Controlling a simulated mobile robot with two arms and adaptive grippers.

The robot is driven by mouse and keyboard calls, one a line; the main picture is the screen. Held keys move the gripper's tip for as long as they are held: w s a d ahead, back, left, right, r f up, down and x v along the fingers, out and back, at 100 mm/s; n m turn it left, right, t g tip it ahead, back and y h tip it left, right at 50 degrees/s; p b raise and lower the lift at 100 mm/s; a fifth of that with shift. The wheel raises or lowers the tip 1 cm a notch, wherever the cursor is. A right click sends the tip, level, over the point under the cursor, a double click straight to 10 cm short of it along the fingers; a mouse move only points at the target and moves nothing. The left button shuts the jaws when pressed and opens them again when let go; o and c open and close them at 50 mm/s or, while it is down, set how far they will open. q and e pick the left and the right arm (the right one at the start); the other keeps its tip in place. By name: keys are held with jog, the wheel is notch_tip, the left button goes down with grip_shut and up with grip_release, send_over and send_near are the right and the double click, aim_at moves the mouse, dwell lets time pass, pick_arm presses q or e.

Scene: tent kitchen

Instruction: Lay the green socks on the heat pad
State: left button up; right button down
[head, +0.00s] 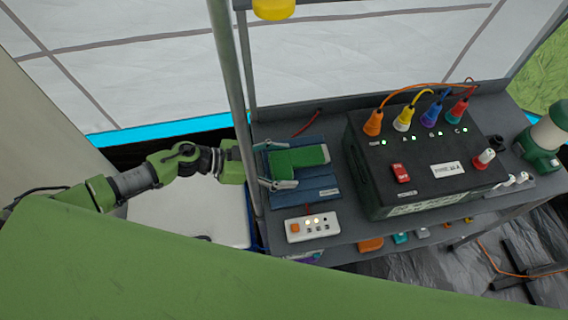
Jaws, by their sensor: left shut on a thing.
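The green socks (308,156) show as one flat L-shaped green piece over the blue heat pad (308,189). My left gripper (291,164) reaches in from the left, with its fingers on either side of the socks' left part, and is shut on them. I cannot tell whether the socks touch the pad or hang just above it. The pad lies on the grey bench top, and its middle is hidden by the socks. My right gripper is not in view.
A black power box (425,160) with coloured plugs stands right of the pad. A white switch strip (313,227) lies in front of the pad. A metal post (233,95) rises at the bench's left end, close to my left arm. A green lantern (543,142) stands far right.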

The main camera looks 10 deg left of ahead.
pick_arm(q)
jog(key=shift+f, duration=0.1)
jog(key=shift+f, duration=0.1)
jog(key=o, duration=1.1)
jog(key=shift+a+r, duration=0.1)
jog(key=shift+r, duration=0.2)
jog(key=p+v, duration=0.3)
jog(key=v, duration=0.8)
jog(key=shift+s+a+r+p, duration=0.15)
jog(key=shift+a+r+p, duration=0.05)
jog(key=shift+a+p, duration=0.15)
